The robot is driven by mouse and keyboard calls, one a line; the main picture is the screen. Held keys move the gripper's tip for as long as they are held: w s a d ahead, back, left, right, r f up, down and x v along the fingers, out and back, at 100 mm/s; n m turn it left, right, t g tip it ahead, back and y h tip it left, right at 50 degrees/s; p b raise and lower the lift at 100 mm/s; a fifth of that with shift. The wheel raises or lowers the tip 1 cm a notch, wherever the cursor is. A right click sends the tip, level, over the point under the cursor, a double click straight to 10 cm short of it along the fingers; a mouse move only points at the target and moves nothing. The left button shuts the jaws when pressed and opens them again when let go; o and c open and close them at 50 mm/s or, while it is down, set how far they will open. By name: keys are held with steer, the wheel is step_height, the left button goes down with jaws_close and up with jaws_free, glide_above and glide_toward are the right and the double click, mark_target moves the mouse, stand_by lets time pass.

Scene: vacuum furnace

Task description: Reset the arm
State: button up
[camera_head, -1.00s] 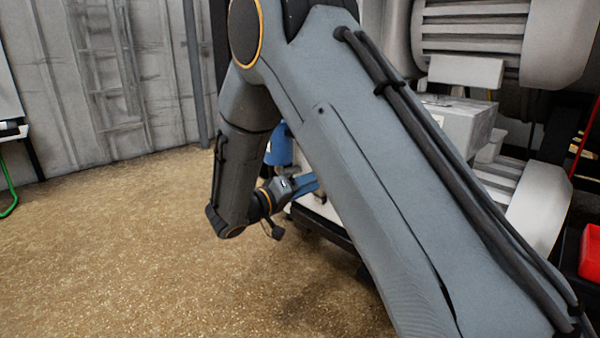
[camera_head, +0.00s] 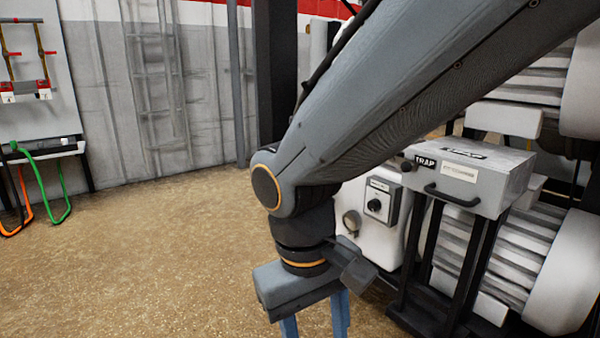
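My arm crosses the head view from the upper right down to the centre, and its wrist bends downward. My gripper (camera_head: 314,325) hangs at the bottom centre with its two blue fingers pointing down. The fingers are apart, with only brown floor showing between them. The fingertips are cut off by the lower picture edge. The gripper appears empty, in front and to the left of the pump equipment.
A grey box marked TRAP (camera_head: 478,172) on a black frame (camera_head: 435,300) stands at the right, near my arm. A ribbed pump (camera_head: 510,255) is behind it. A hose panel (camera_head: 40,100) stands far left. The floor (camera_head: 140,260) at the left is clear.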

steer(key=s+a+r+n+y, duration=0.1)
steer(key=s+a+r+y, duration=0.15)
steer(key=s+a, duration=0.2)
steer(key=d+r+m+p, duration=0.3)
steer(key=d+r+p, duration=0.7)
steer(key=r+p, duration=0.4)
steer(key=d+r+m+h+p, duration=0.1)
steer(key=d+r+m+p, duration=0.2)
steer(key=d+r+p, duration=0.8)
step_height(320, 180, up, 4)
steer(key=p, duration=1.3)
steer(key=shift+s+f+p, duration=0.15)
steer(key=shift+f+p, duration=0.05)
steer(key=shift+p, duration=0.2)
steer(key=shift+d, duration=0.1)
stand_by(2.3)
